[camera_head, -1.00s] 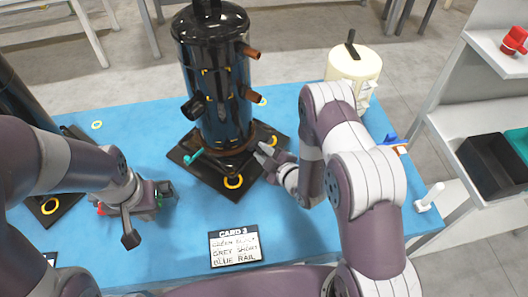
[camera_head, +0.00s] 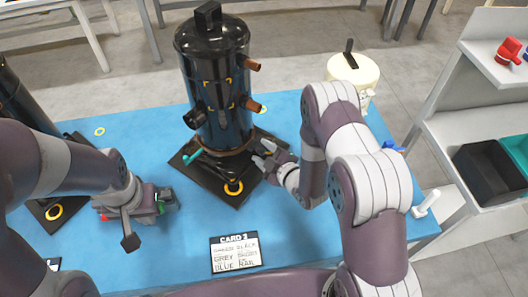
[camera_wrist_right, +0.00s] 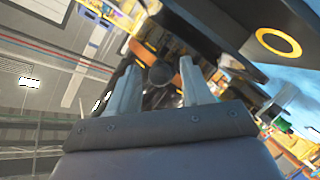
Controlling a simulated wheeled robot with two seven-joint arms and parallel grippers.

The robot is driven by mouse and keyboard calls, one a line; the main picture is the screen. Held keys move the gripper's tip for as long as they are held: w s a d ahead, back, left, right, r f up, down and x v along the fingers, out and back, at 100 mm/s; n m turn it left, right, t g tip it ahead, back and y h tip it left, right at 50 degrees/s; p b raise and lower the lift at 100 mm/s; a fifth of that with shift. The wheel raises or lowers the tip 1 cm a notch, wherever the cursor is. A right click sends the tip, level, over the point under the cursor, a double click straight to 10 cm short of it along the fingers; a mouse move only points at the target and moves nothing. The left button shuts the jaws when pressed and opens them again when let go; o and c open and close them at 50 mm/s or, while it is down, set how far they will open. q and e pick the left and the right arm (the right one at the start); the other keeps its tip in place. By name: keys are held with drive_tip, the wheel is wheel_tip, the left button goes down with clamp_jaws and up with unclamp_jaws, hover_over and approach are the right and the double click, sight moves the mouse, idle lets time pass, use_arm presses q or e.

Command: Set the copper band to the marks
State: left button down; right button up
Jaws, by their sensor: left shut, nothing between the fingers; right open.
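A black cylindrical compressor (camera_head: 224,85) stands upright on a dark base plate on the blue table. A thin copper-brown band (camera_head: 238,150) shows low around its foot; its far side is hidden. Yellow corner marks (camera_head: 232,82) are higher on the cylinder's front. My right gripper (camera_head: 264,154) is open and empty, just right of the compressor's foot. In the right wrist view its two fingers (camera_wrist_right: 157,88) stand apart, with a blurred copper-coloured part beyond them. My left gripper (camera_head: 157,201) is shut with nothing in it, low over the table's left part, away from the compressor. Its fingertips are hard to make out.
A teal lever (camera_head: 194,156) sticks out at the plate's left. A card (camera_head: 235,253) lies in front. A cream canister (camera_head: 352,70) stands behind my right arm. Another dark cylinder (camera_head: 22,100) is at the far left. Shelves with bins (camera_head: 490,172) are at the right.

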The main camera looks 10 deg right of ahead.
drive_tip(key=v, duration=1.2)
drive_tip(key=shift+s+b, duration=0.2)
drive_tip(key=shift+b, duration=0.25)
drive_tip(key=shift+d, duration=0.15)
